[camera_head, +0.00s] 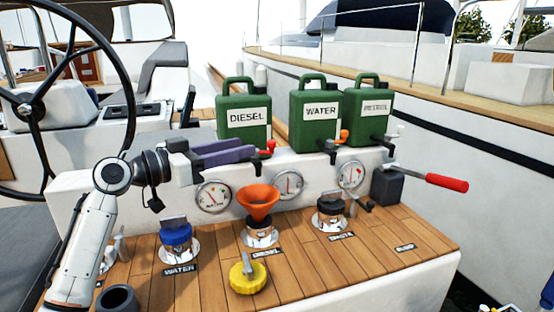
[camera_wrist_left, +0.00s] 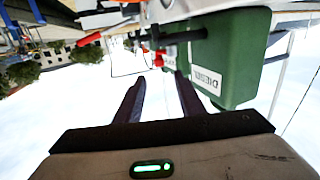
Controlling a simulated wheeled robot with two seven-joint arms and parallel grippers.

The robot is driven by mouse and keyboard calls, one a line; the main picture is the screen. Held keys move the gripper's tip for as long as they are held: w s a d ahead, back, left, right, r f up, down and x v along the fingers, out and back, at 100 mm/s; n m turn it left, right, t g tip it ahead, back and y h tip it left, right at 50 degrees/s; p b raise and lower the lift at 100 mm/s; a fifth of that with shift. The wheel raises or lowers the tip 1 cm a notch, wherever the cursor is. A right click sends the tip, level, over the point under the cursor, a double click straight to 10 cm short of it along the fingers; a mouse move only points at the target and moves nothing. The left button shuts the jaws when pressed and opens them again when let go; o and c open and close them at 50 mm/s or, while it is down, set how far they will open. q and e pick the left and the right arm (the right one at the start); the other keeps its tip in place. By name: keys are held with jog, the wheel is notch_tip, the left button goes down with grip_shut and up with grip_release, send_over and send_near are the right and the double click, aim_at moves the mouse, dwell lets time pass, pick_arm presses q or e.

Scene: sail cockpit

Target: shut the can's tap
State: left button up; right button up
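Three green cans stand on the white ledge: the diesel can (camera_head: 244,98), the water can (camera_head: 316,92) and the petrol can (camera_head: 367,105). The diesel can's tap with its red handle (camera_head: 269,147) is low at its front right; the water can's tap handle (camera_head: 343,136) is orange, the petrol can's (camera_head: 400,130) white. My left gripper (camera_head: 250,150) is open and empty, its fingers pointing right, just left of the red handle and apart from it. The left wrist view shows the red handle (camera_wrist_left: 157,58) beyond the parted fingertips (camera_wrist_left: 162,76), with the diesel can (camera_wrist_left: 232,60) to the right.
An orange funnel (camera_head: 258,198) stands in the diesel filler below the red handle. A yellow cap (camera_head: 248,275) lies on the wooden deck. Blue (camera_head: 176,232) and black (camera_head: 331,207) caps flank the funnel. A red-gripped lever (camera_head: 446,183) juts right; a steering wheel (camera_head: 28,105) is left.

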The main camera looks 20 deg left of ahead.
aim_at(272, 141)
pick_arm(q)
jog(key=x, duration=0.8)
jog(key=shift+w+d+f, duration=0.1)
jog(key=shift+w+d, duration=0.05)
jog(key=shift+w, duration=0.05)
jog(key=shift+w+d, duration=0.45)
jog(key=shift+w, duration=0.1)
pick_arm(e)
jog(key=shift+s+f, duration=0.65)
